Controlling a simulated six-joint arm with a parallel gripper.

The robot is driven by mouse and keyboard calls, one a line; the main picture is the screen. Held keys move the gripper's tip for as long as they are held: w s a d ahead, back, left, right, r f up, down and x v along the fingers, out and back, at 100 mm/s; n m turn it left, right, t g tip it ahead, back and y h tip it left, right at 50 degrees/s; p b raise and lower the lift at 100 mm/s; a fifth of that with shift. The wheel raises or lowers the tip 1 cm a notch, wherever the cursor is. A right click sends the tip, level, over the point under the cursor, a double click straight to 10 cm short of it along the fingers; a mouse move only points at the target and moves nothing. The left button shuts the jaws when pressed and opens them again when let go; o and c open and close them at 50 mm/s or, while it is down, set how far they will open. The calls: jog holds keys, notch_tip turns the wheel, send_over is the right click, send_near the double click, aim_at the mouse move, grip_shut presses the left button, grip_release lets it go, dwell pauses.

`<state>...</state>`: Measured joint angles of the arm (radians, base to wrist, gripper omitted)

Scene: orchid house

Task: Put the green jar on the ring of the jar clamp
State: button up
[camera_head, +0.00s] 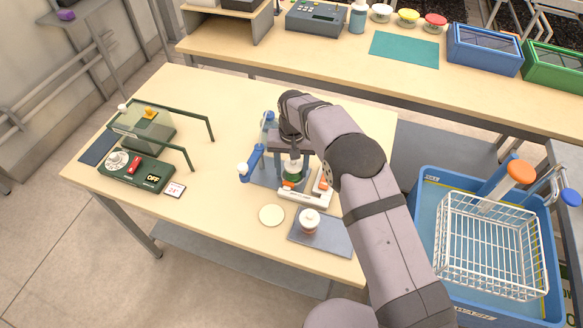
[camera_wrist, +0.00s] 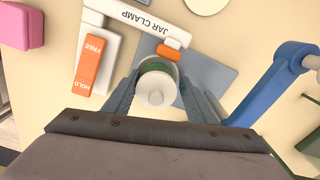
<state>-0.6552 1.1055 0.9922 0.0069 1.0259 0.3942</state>
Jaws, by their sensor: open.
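The green jar (camera_wrist: 147,67) has a white lid and stands upright between the spread fingers of my gripper (camera_wrist: 157,92) in the wrist view. Small gaps seem to show beside it. In the head view the green jar (camera_head: 292,179) shows below my gripper (camera_head: 293,166), which partly hides it. The clamp also shows in the head view (camera_head: 304,198). The ring under the jar is hidden, so I cannot tell how the jar sits on it.
A blue fixture with a white knob (camera_head: 251,161) stands left of my gripper. A grey mat (camera_head: 335,243) with a white-lidded jar (camera_head: 309,221) and a pale disc (camera_head: 271,215) lie in front. A green device (camera_head: 150,174) is at the left. The table's left front is clear.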

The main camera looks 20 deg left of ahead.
jog(key=shift+s+d+f, duration=0.1)
jog(key=shift+d+f, duration=0.45)
jog(key=shift+f, duration=0.15)
jog(key=shift+r+p, duration=0.4)
jog(key=shift+r, duration=0.3)
jog(key=r+b, duration=0.1)
jog(key=r, duration=0.3)
jog(key=r+b, duration=0.1)
jog(key=r, duration=0.3)
jog(key=r+b, duration=0.1)
jog(key=r, duration=0.3)
jog(key=shift+w+a+r, duration=0.1)
jog(key=shift+w+a, duration=0.1)
jog(key=shift+a, duration=0.1)
jog(key=shift+d, duration=0.3)
jog(key=s+d+r+m, duration=0.1)
jog(key=s+d, duration=0.1)
jog(key=d, duration=0.8)
jog(key=s+d+m, duration=0.1)
jog(key=s+d, duration=0.1)
jog(key=d, duration=0.7)
jog(key=s+d+f, duration=0.2)
jog(key=s+d, duration=0.5)
jog(key=s, duration=0.2)
jog(key=s+d+f+m, duration=0.1)
jog(key=s+d+f, duration=0.2)
jog(key=s+d, duration=0.4)
jog(key=shift+s+d, duration=0.25)
jog(key=shift+s, duration=1)
